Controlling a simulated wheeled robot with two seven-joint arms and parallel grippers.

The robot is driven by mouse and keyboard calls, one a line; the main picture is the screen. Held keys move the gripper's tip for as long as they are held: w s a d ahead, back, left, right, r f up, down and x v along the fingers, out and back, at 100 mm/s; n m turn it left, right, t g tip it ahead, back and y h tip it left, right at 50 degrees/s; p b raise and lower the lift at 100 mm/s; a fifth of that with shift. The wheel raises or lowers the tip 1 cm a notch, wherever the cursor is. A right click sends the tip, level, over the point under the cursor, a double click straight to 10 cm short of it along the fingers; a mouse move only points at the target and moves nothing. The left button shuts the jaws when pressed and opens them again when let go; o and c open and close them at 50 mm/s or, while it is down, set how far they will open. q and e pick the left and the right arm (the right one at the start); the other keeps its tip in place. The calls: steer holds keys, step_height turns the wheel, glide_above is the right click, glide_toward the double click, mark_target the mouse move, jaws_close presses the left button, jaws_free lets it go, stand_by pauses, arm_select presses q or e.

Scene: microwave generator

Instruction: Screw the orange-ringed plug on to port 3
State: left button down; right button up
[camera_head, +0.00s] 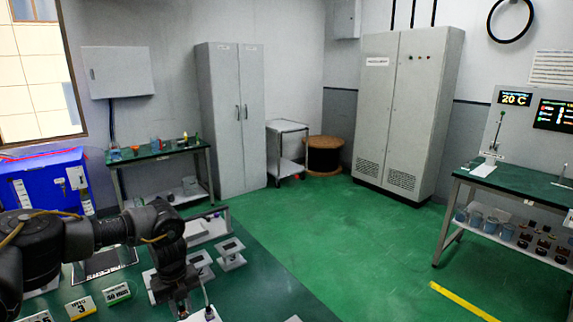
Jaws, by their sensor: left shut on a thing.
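My left arm comes in from the left, and its dark gripper (178,302) points down over the green table at the bottom of the head view. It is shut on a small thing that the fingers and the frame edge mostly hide. A thin pale cable shows beside the fingers. I cannot make out an orange ring or the ports. A card marked 3 (81,308) stands on the table left of the gripper. My right gripper is not in view.
The green table (262,285) is bare right of the gripper. Another label card (117,293) and a dark panel (104,263) lie to the left. A blue box (40,185) stands beyond the table.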

arm_select(q)
steer(key=shift+s+d+f, duration=0.1)
steer(key=shift+d, duration=0.85)
steer(key=shift+s+d+f, duration=0.1)
steer(key=shift+d, duration=0.8)
steer(key=shift+s+d+f+p, duration=0.1)
steer(key=shift+d+p, duration=0.1)
steer(key=shift+d, duration=1.05)
steer(key=shift+s+d+f+p, duration=0.1)
steer(key=shift+d+p, duration=0.05)
steer(key=shift+d, duration=1.05)
steer(key=shift+s+d+f, duration=0.1)
steer(key=shift+s+d, duration=0.05)
steer(key=shift+d, duration=1.1)
steer(key=shift+s+d+f, duration=0.1)
steer(key=shift+d, duration=1.15)
